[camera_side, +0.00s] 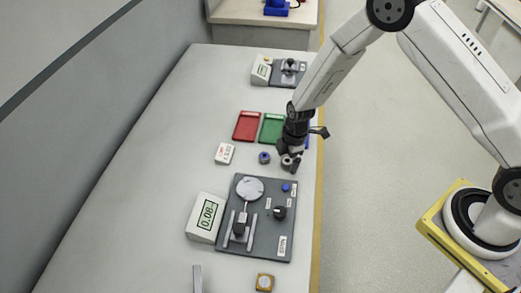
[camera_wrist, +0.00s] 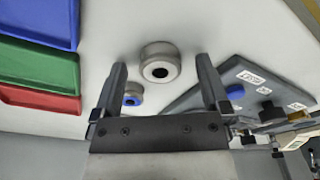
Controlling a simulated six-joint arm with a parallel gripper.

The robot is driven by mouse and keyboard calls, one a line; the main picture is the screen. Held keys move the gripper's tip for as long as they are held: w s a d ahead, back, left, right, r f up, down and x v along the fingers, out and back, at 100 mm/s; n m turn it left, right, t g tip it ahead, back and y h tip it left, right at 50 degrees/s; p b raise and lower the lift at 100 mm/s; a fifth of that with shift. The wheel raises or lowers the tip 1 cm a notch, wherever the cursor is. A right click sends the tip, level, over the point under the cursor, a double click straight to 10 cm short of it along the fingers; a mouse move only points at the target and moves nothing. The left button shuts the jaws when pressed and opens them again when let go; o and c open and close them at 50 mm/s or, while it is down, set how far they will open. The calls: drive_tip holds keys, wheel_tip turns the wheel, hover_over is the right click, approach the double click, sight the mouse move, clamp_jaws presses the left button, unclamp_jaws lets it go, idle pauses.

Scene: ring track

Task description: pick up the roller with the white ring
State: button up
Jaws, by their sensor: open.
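A roller with a pale, whitish-grey ring and a dark centre hole (camera_wrist: 160,66) stands on the table. In the wrist view it appears between the fingertips of my gripper (camera_wrist: 161,63), which is open and empty. A second roller, with a blue ring (camera_wrist: 132,96), stands beside it, partly seen near the left finger. In the side view my gripper (camera_side: 290,154) is low over the table, just above and partly covering the pale roller (camera_side: 289,164). The blue-ringed roller (camera_side: 264,157) stands to its left there. I cannot tell the exact gap between fingers and roller.
A red tray (camera_side: 247,126) and a green tray (camera_side: 272,128) lie behind; a blue tray (camera_wrist: 40,18) also shows in the wrist view. A dark gauge board (camera_side: 270,235) and a digital display (camera_side: 206,217) stand in front. The table's left side is clear.

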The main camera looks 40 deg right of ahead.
drive_tip(key=shift+c, duration=0.2)
clamp_jaws()
drive_tip(key=shift+r, duration=0.2)
drive_tip(key=shift+r, duration=0.95)
drive_tip(key=s+d+r, duration=0.1)
drive_tip(key=s+r, duration=0.9)
drive_tip(key=s, duration=0.4)
drive_tip(key=shift+d+r, duration=0.35)
drive_tip(key=shift+d, duration=0.05)
